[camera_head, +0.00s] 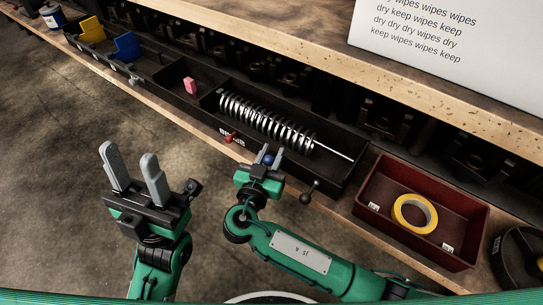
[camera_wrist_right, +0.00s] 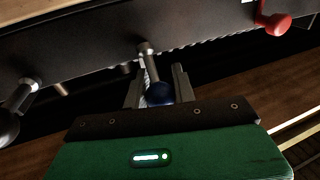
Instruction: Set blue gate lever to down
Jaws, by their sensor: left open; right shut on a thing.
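The blue gate lever has a dark blue ball knob (camera_head: 267,159) at the front of the long black trough. In the right wrist view its knob (camera_wrist_right: 158,94) sits between the fingers, with a metal stem (camera_wrist_right: 148,58) running to the black front panel. My right gripper (camera_head: 266,165) is shut on the lever; its fingers (camera_wrist_right: 160,78) stand on either side of the stem and knob. I cannot tell the lever's exact angle. My left gripper (camera_head: 136,168) is open and empty, over the floor to the left.
A red lever (camera_head: 230,137) is left of the blue one and a black-knobbed lever (camera_head: 308,191) is to its right. A coil spring on a rod (camera_head: 265,120) and a pink block (camera_head: 190,86) lie in the trough. A red bin (camera_head: 371,199) holds yellow tape (camera_head: 415,213).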

